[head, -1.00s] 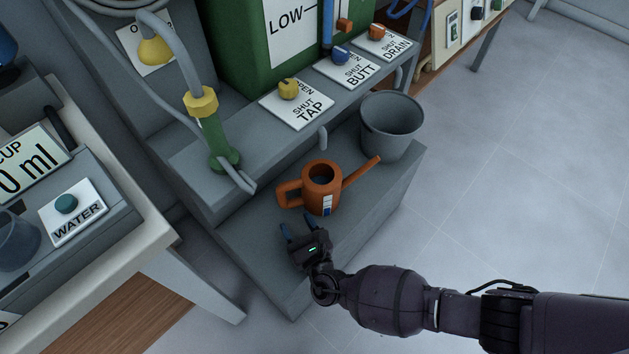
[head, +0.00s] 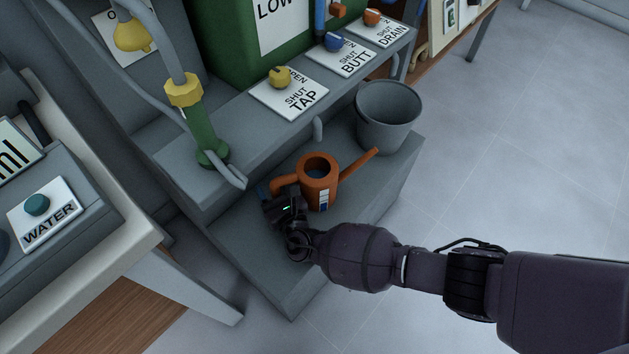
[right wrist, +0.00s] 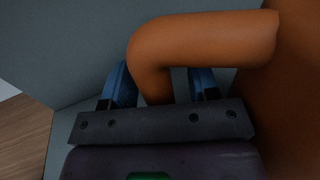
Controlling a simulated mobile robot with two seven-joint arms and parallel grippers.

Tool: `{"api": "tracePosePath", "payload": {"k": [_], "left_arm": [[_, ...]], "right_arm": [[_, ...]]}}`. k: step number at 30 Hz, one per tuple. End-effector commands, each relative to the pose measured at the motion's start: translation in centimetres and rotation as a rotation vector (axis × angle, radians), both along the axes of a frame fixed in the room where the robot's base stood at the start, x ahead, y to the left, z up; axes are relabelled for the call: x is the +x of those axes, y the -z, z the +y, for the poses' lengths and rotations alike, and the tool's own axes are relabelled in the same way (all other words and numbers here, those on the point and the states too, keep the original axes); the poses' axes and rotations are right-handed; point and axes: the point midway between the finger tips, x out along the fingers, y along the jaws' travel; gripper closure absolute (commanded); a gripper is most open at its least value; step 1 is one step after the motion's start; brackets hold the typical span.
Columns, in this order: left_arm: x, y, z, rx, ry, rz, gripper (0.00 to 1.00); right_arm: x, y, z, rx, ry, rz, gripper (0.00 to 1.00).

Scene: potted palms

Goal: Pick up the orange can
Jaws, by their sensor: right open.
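The orange can (head: 318,178) is a watering can standing upright on the grey lower step, its spout pointing right and its handle to the left. A small label with a blue patch is on its front. My right gripper (head: 271,193) is at the handle side of the can. In the right wrist view the orange handle (right wrist: 190,50) passes between the two blue fingers of the gripper (right wrist: 160,88), which are apart on either side of it. In the head view the wrist hides the lower handle. My left gripper is not in view.
A grey bucket (head: 388,112) stands behind the can on the same step (head: 262,250). A shelf above carries a yellow TAP knob (head: 280,77), a blue BUTT knob (head: 333,42) and a spout over the step. A table with a WATER button (head: 37,204) is at left.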

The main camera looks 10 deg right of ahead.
Motion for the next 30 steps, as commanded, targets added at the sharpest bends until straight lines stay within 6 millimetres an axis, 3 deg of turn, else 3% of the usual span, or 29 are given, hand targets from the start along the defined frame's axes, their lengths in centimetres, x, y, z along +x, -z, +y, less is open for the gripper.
{"api": "tracePosePath", "payload": {"k": [6, 17, 30], "left_arm": [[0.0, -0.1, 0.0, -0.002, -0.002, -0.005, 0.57], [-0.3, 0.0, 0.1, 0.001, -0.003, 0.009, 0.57], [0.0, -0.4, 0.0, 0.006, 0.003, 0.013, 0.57]], "right_arm": [[0.1, -0.1, 0.0, 0.000, 0.000, -0.001, 0.45], [0.1, -0.1, 0.0, 0.000, 0.000, -0.001, 1.00], [0.0, -1.3, -0.2, 0.000, 0.000, -0.006, 1.00]]}}
